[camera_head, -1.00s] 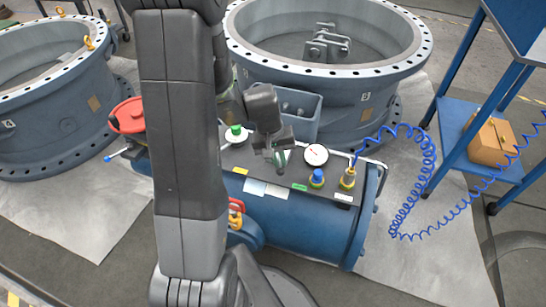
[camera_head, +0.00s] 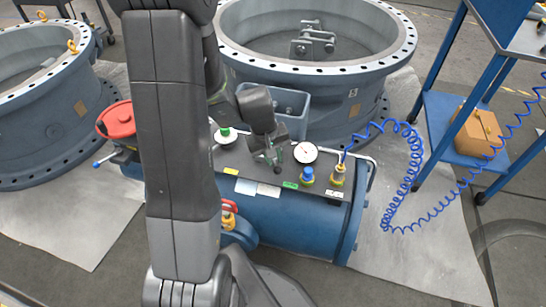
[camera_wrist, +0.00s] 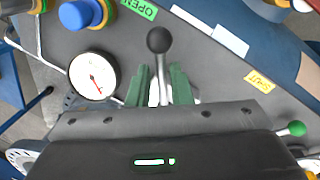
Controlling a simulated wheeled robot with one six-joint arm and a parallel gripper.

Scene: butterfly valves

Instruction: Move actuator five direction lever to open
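The actuator is a blue cylinder (camera_head: 290,222) with a grey top panel, below the middle of the head view. In the wrist view a lever with a black ball knob (camera_wrist: 159,40) stands between the green fingers of my gripper (camera_wrist: 162,82). A light gap shows on each side of its shaft, so the fingers look open around it. The green OPEN label (camera_wrist: 138,8) is up and left of the knob; the yellow SHUT label (camera_wrist: 260,80) is down and right.
A pressure gauge (camera_wrist: 93,75) is close left of the fingers. A blue knob (camera_wrist: 82,14) lies beyond it. A green-tipped handle (camera_wrist: 292,129) is at lower right. A blue coiled hose (camera_head: 408,150) runs right of the actuator. Large flanged valves (camera_head: 330,97) stand behind.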

